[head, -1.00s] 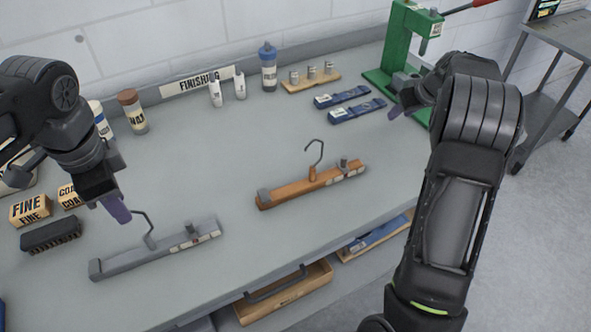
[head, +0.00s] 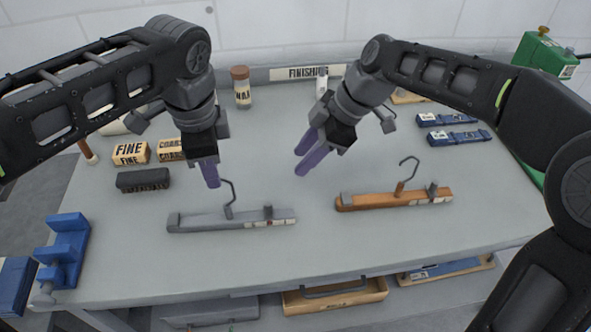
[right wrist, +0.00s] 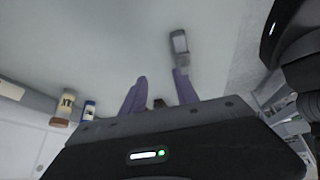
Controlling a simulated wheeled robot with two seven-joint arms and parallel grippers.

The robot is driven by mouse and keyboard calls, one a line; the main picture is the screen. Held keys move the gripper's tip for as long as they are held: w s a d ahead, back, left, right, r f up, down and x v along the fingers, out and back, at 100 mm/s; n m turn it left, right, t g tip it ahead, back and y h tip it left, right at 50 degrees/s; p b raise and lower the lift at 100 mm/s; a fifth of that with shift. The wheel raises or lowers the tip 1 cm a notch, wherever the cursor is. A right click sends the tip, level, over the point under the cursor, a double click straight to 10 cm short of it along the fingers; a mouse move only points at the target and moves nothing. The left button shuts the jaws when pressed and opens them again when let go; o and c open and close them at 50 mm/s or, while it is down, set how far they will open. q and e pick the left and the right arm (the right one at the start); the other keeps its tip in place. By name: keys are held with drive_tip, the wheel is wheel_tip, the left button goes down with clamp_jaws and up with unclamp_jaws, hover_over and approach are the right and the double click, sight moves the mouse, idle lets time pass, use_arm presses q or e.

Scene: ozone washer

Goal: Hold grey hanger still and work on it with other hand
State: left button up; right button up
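The grey hanger (head: 200,222) lies on the bench at the left-centre of the head view, its hook standing up. My left gripper (head: 210,175) points down just left of and behind the hook; its purple fingers overlap, so their gap and any touch with the hook are unclear. My right gripper (head: 304,156) is above the bench, right of and behind the grey hanger. Its two purple fingers are apart and empty, also in the right wrist view (right wrist: 160,95). An orange-brown hanger (head: 375,201) lies to the right.
Sanding blocks marked FINE (head: 131,153) and a dark brush (head: 143,180) lie at the left. A blue vise-like fixture (head: 65,250) is at the front left corner. A WAX jar (head: 242,88) stands at the back. Two blue packets (head: 455,138) lie at the right. The front strip is clear.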

sight(226, 203)
drive_tip(key=shift+n+g, duration=0.6)
drive_tip(key=shift+n, duration=0.1)
drive_tip(key=s+a, duration=0.1)
drive_tip(key=s, duration=0.1)
drive_tip(key=s+a, duration=0.1)
drive_tip(key=s, duration=0.1)
drive_tip(key=shift+a+f, duration=0.15)
drive_tip(key=shift+a, duration=0.05)
use_arm(q)
drive_tip(key=shift+w+a+f, duration=0.1)
drive_tip(key=shift+w+f, duration=0.05)
drive_tip(key=shift+f, duration=1.15)
drive_tip(key=shift+w+d+f, duration=0.1)
drive_tip(key=shift+w+f, duration=0.1)
drive_tip(key=shift+f, duration=1.1)
drive_tip(key=shift+w+a+f, duration=0.1)
drive_tip(key=shift+w+f, duration=0.05)
drive_tip(key=shift+f, duration=1.15)
drive_tip(key=shift+c, duration=0.5)
clamp_jaws()
